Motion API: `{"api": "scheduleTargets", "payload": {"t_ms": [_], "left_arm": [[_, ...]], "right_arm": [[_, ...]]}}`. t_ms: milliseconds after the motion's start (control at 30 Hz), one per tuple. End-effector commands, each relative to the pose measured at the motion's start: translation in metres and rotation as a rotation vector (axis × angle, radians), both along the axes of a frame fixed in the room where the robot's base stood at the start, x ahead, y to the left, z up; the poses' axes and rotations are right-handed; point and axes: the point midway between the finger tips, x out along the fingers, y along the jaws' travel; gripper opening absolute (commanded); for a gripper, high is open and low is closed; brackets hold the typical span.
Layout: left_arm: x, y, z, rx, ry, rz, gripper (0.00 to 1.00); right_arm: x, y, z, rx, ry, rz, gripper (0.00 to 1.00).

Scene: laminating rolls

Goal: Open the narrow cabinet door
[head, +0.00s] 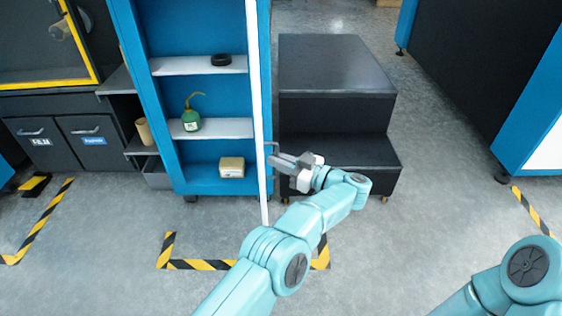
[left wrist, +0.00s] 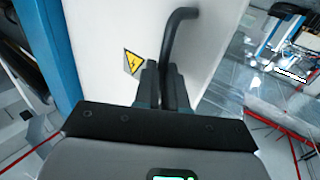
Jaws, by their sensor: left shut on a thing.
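The narrow blue cabinet (head: 205,100) stands open in the head view, its shelves in plain sight. Its door (head: 254,100) shows edge-on as a thin white strip at the cabinet's right side, swung out towards me. In the left wrist view the door's white face (left wrist: 110,40) carries a yellow warning sticker (left wrist: 132,62). The dark bar handle (left wrist: 175,45) stands out from that face. My left gripper (head: 278,160) is at the handle, on the door's right side. Its fingers (left wrist: 160,85) are shut on the handle. My right gripper is outside both views.
Dark steps (head: 335,75) stand close right of the door. Striped floor tape (head: 200,264) lies in front. Open floor extends to the right.

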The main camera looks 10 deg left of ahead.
Motion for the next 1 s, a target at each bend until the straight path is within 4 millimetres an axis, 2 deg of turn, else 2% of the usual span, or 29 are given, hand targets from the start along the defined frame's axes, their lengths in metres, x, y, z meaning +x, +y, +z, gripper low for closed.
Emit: {"api": "scheduleTargets", "payload": {"t_ms": [33, 333, 367, 400, 433, 1000], "left_arm": [[0.0051, 0.0069, 0.0042, -0.001, -0.009, -0.006, 0.00], [0.0052, 0.0073, 0.0048, -0.001, -0.010, -0.005, 0.00], [0.0052, 0.0072, 0.0049, -0.002, -0.011, -0.005, 0.17], [0.0054, 0.0070, 0.0048, -0.003, -0.011, -0.005, 0.30], [0.0053, 0.0068, 0.0046, -0.003, -0.011, -0.005, 0.35], [0.0049, 0.0026, 0.0015, -0.001, -0.004, -0.006, 0.35]], "right_arm": [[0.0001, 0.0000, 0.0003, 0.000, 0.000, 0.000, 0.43], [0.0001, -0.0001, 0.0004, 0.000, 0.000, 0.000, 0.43], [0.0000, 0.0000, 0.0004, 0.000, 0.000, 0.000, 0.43], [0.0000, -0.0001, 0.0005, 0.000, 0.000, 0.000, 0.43], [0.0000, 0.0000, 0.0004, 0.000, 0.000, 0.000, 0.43], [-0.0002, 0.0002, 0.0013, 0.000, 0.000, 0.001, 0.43]]}}
